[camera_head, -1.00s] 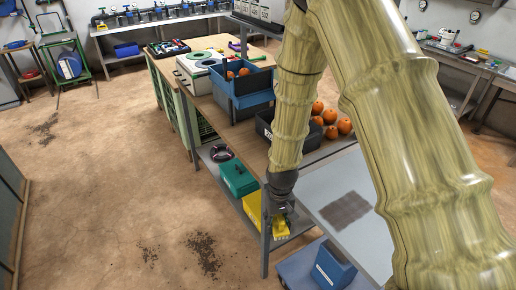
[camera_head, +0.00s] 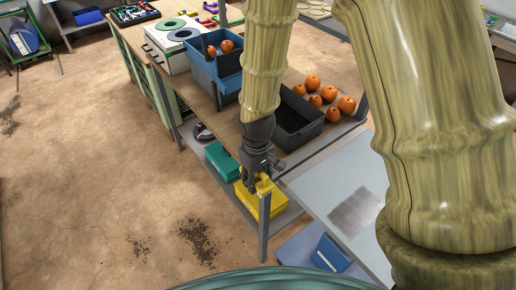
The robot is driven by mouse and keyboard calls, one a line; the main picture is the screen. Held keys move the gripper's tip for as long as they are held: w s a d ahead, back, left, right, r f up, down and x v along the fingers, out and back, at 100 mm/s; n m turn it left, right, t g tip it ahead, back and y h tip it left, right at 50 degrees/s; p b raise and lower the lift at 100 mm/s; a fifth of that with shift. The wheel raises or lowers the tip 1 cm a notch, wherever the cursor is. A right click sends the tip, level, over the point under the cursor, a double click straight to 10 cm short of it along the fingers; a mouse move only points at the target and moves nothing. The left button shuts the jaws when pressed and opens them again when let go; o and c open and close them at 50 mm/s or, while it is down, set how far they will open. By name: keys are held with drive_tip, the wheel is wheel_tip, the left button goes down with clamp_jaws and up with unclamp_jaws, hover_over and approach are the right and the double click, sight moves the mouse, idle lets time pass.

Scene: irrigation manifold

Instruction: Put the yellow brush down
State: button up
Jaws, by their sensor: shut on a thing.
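My gripper (camera_head: 258,178) points down at the end of my bamboo-like arm, beside the corner post of the work table. It is shut on the yellow brush (camera_head: 265,185), of which only a small part shows below the fingers. Behind and below it in the picture is a yellow bin (camera_head: 272,204) on the lower shelf (camera_head: 289,216). I cannot tell whether the brush touches the bin or the post.
A teal bin (camera_head: 222,162) stands on the lower shelf. A black crate (camera_head: 297,120), blue crates (camera_head: 212,65) and several oranges (camera_head: 313,82) are on the table above. A grey panel (camera_head: 330,180) with a dark patch lies at right. Open floor (camera_head: 120,180) is at left.

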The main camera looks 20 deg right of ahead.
drive_tip(key=w+d+p, duration=0.1)
drive_tip(key=w, duration=0.3)
drive_tip(key=w+d+f+p, duration=0.1)
drive_tip(key=w+d+p, duration=0.1)
drive_tip(key=w, duration=0.3)
drive_tip(key=w+d+p, duration=0.1)
drive_tip(key=w+d, duration=0.1)
drive_tip(key=w, duration=0.2)
drive_tip(key=shift+w+f+p, duration=0.2)
drive_tip(key=shift+w+p, duration=0.05)
drive_tip(key=shift+p, duration=0.15)
drive_tip(key=shift+s+f+p, duration=0.1)
drive_tip(key=shift+f+p, duration=0.55)
drive_tip(key=shift+f, duration=0.05)
drive_tip(key=shift+f+p, duration=0.4)
drive_tip(key=shift+f, duration=0.65)
drive_tip(key=shift+f, duration=0.3)
drive_tip(key=o, duration=1.1)
drive_tip(key=shift+a, duration=0.1)
drive_tip(key=shift+f, duration=0.1)
